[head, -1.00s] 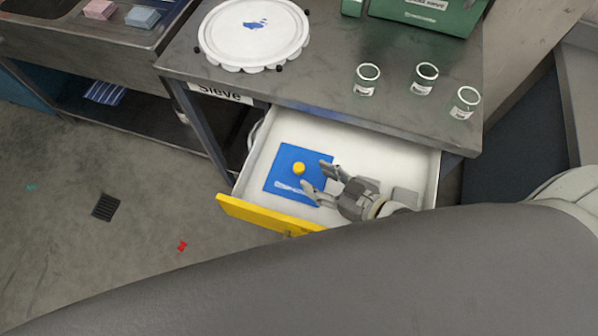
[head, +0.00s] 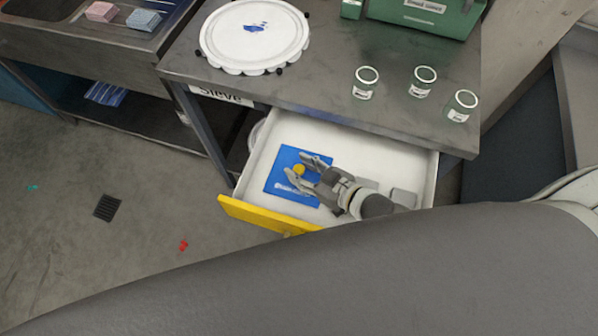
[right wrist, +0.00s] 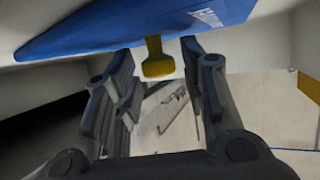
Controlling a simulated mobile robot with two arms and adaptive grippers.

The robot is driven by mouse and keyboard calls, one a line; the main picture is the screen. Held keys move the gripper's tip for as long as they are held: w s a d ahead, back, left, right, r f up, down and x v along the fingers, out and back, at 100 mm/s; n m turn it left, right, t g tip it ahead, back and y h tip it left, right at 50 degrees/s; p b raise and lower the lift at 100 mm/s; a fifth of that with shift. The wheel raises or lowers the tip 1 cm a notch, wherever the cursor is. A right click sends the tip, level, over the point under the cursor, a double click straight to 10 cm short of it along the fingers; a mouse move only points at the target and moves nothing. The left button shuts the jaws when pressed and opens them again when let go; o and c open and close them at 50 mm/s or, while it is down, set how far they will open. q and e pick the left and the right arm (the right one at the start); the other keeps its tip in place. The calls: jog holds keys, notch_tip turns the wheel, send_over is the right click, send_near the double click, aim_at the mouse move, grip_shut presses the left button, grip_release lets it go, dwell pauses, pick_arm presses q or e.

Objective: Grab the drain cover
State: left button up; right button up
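A blue square plate (head: 285,157) with a yellow knob (head: 299,169) and white lettering lies in the open drawer; I take it for the drain cover. My right gripper (head: 306,168) is over the plate, open, with its fingertips on either side of the knob. In the right wrist view, the blue plate (right wrist: 130,28) is at the top. The knob (right wrist: 157,60) shows between the spread fingers of the gripper (right wrist: 160,52), with gaps on both sides. The fingers hide part of the plate. My left gripper is not in view.
The white drawer (head: 380,155) has a yellow front (head: 262,215); a grey block (head: 403,197) lies inside at right. A dark grate (head: 107,208) is set in the floor.

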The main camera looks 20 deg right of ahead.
grip_shut()
jog(key=shift+r, duration=0.1)
